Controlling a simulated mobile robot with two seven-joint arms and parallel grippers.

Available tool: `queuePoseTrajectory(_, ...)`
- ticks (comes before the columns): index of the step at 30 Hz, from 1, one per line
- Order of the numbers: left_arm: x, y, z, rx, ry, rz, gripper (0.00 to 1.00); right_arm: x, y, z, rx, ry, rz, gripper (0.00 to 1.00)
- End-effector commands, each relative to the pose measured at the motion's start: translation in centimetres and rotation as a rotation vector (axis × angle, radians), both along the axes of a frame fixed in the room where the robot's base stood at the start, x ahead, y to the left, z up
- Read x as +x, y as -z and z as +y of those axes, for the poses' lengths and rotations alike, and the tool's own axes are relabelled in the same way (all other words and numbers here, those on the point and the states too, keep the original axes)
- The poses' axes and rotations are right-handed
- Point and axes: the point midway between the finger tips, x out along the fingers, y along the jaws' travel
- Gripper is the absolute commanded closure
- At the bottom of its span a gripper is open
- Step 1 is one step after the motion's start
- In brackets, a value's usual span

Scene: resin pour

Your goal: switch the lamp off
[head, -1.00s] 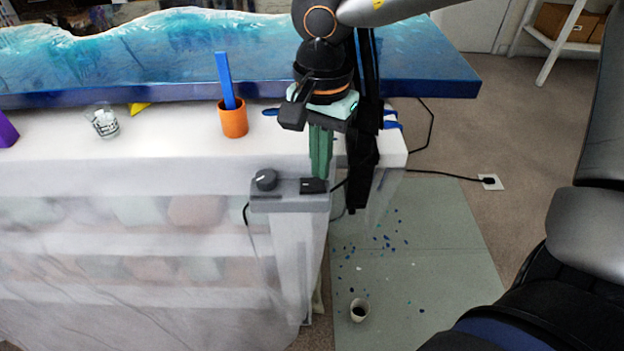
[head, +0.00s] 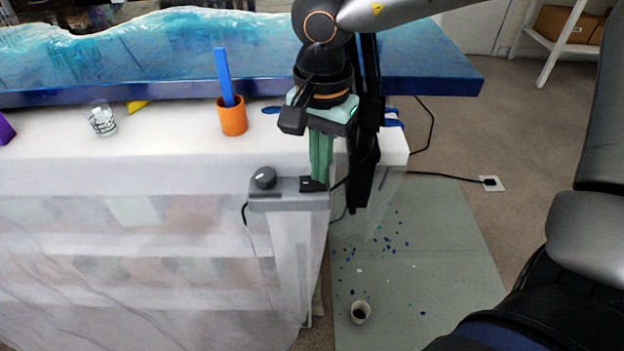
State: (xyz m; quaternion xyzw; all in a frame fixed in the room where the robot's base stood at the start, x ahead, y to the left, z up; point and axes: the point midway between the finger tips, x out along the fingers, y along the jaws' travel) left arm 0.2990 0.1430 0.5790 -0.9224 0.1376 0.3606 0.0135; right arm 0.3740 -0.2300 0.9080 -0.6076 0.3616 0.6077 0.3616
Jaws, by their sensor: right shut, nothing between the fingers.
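A grey control box (head: 285,203) sits at the front edge of the white-covered table. It has a round dark knob (head: 265,178) on its left and a black rocker switch (head: 310,185) on its right. My right gripper (head: 320,180) points down with its green fingers shut and empty. Its fingertips are at the right end of the rocker switch and hide part of it; they look to be touching it. I cannot make out a lamp itself, nor tell surely which way the switch is set. My left gripper is not in view.
An orange cup (head: 232,120) with a blue stick, a clear glass (head: 102,121) and a blue resin slab (head: 170,60) are on the table. A small cup (head: 360,311) and blue chips are on the floor mat (head: 430,270). A cable runs to a floor socket (head: 491,183).

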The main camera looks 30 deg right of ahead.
Motion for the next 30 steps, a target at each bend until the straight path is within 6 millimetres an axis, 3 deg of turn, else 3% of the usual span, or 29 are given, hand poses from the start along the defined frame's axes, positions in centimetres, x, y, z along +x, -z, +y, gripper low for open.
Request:
queuePoseTrajectory(18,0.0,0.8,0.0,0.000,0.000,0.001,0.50,0.0,0.7,0.0,0.000,0.000,0.002,1.00)
queuePoseTrajectory(30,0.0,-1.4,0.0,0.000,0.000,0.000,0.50,0.0,-2.3,0.0,0.000,0.000,0.000,1.00)
